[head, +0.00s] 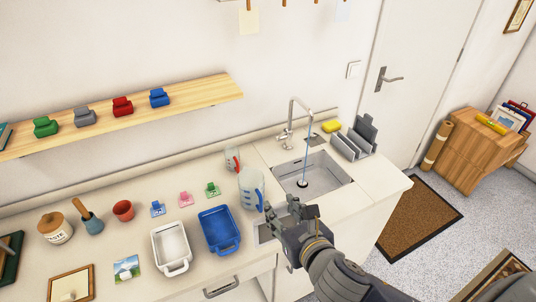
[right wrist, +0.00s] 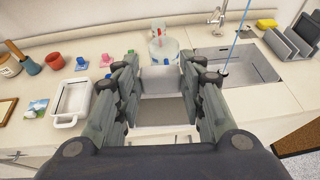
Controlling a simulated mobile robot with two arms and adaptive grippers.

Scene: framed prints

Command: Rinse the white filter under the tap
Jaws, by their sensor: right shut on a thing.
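My right gripper (head: 288,214) is at the counter's front edge, left of and nearer than the sink (head: 322,186). In the right wrist view the gripper (right wrist: 160,70) is shut on a pale, boxy piece, which looks like the white filter (right wrist: 162,80). Its lower part looks greyer. In the head view the fingers mostly hide it. The tap (head: 293,108) stands behind the sink, and a thin blue stream (head: 306,155) falls from it into the basin. The held piece is apart from the stream. My left gripper is not in view.
A clear measuring jug (head: 251,190) stands close behind the gripper, left of the sink. A blue tray (head: 219,230) and a white tray (head: 171,248) lie to the left.

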